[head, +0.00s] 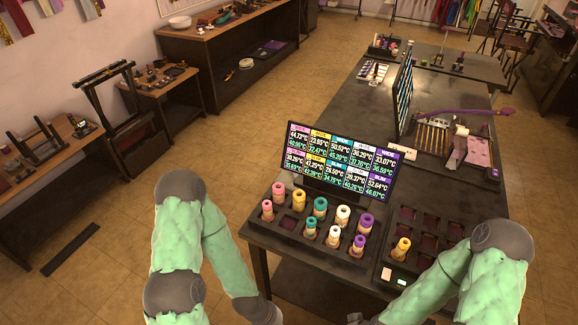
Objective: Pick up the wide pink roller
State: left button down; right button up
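Two pink rollers stand upright at the left end of a dark rack (289,224) in the head view. The back one (278,192) looks wider, and the front one (267,210) looks slimmer. Both are uncovered, with no gripper touching them. My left arm hangs in front and to the left of the rack; its dark end leaves the picture at the bottom, so its gripper is out of view. My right arm comes in from the right. Part of what seems to be my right gripper (364,319) shows at the bottom edge, cut off, and its fingers cannot be made out.
Yellow, teal, white and purple rollers fill most other rack slots; one front slot is empty. A display (338,162) stands close behind the rack. A second tray (429,222) to the right holds one yellow roller (403,248). The table (340,104) has bare room behind the display.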

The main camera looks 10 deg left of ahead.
aim_at(278, 188)
jog(key=i+j, duration=0.1)
jog(key=j, duration=0.3)
jog(key=i+j, duration=0.1)
jog(key=j, duration=0.3)
jog(key=i+j+z, duration=0.1)
jog(key=j, duration=0.35)
jog(key=i+j, duration=0.1)
jog(key=j, duration=0.3)
